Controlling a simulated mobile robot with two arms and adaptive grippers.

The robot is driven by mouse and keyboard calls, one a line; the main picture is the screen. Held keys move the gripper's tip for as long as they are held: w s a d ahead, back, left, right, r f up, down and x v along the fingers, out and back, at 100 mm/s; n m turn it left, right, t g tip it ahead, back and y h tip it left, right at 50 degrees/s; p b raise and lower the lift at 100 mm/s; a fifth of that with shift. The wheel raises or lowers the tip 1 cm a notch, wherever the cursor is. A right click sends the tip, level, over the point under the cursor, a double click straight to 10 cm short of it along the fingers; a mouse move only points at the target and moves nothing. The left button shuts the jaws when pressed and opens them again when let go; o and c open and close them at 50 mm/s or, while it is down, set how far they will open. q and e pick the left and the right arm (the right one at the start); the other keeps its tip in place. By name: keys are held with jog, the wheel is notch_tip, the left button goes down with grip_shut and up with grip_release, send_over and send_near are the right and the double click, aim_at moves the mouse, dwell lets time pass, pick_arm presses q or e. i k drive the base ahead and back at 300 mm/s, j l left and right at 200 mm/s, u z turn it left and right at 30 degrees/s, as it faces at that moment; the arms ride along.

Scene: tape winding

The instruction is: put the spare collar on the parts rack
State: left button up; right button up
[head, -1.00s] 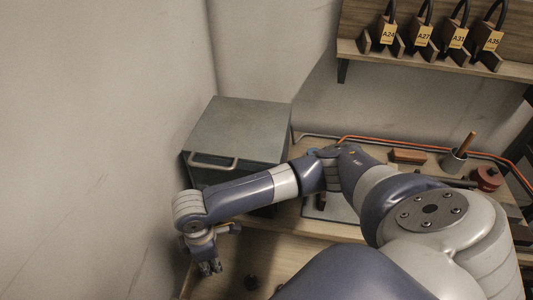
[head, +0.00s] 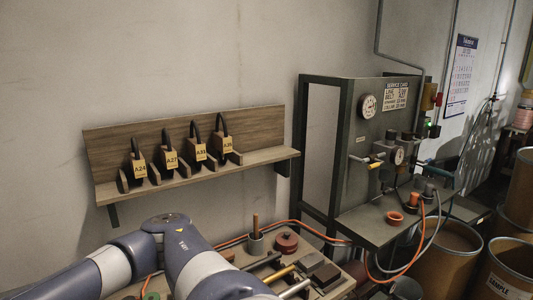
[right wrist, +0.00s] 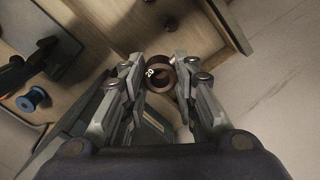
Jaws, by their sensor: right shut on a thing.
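In the right wrist view my right gripper (right wrist: 158,73) is shut on a dark brown, ring-shaped collar (right wrist: 165,83) with a pale marking on it. The collar is at the fingertips, its opening facing the camera. In the head view a wooden wall rack (head: 185,143) has black looped parts with yellow tags in its slots; I cannot tell for certain that it is the parts rack. My arm shows at the lower left of the head view, with no gripper visible there. My left gripper is in neither current view.
The bench below the rack carries a grey cup (head: 256,243) with a rod, a red round part (head: 287,242) and several bars. A dark machine stand (head: 380,150) with gauges is at right, with an orange ring (head: 395,218) on its shelf. A blue spool (right wrist: 33,99) lies at left under the wrist.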

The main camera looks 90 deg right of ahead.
aim_at(271, 157)
jog(key=k+l+z, duration=0.3)
jog(key=k+l, duration=0.2)
jog(key=l, duration=0.2)
jog(key=k+l+z, duration=0.15)
jog(key=k+l, duration=0.1)
jog(key=l, duration=0.1)
